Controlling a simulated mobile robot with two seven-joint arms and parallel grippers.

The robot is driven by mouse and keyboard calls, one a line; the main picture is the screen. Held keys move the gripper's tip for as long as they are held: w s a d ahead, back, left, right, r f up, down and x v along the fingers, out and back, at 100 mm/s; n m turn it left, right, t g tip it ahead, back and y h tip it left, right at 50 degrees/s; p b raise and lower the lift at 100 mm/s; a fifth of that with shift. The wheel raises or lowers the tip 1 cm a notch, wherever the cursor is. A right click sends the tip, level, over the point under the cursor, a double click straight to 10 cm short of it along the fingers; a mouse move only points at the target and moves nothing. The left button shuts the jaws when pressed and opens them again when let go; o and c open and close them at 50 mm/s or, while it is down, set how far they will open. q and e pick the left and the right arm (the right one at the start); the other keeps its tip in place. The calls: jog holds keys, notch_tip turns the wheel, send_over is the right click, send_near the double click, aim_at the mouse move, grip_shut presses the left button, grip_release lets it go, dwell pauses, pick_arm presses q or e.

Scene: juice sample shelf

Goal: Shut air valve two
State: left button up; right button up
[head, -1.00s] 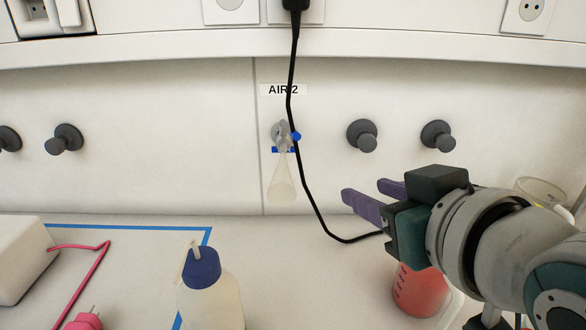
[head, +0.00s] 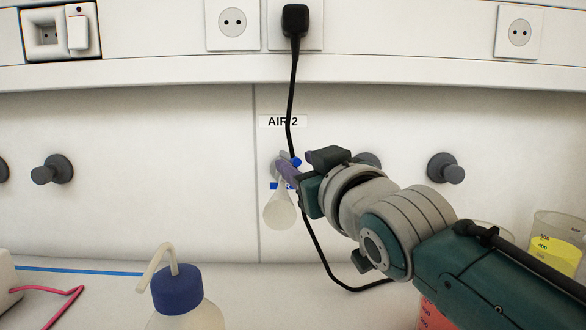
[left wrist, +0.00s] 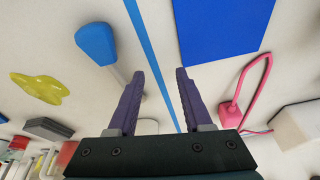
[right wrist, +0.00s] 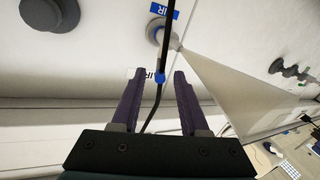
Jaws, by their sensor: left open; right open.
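Air valve two (head: 277,167) is a grey wall fitting under the "AIR 2" label (head: 283,121). Its small blue knob (head: 296,161) shows beside my right gripper (head: 286,171), whose arm hides part of the fitting. In the right wrist view the open right gripper (right wrist: 159,72) has the blue knob (right wrist: 160,78) between its fingertips, with a gap either side. The grey valve body (right wrist: 155,31) lies beyond. A pale translucent cone (head: 279,212) hangs from the fitting. My left gripper (left wrist: 156,72) is open and empty above the bench; it is outside the head view.
A black cable (head: 293,90) hangs from a plug, passes close to the valve and runs between my right fingers in the wrist view. A blue-capped wash bottle (head: 178,290) and beakers stand on the bench. Dark wall knobs (head: 447,168) flank the valve.

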jog(key=shift+x, duration=0.9)
grip_shut()
dwell(0.9)
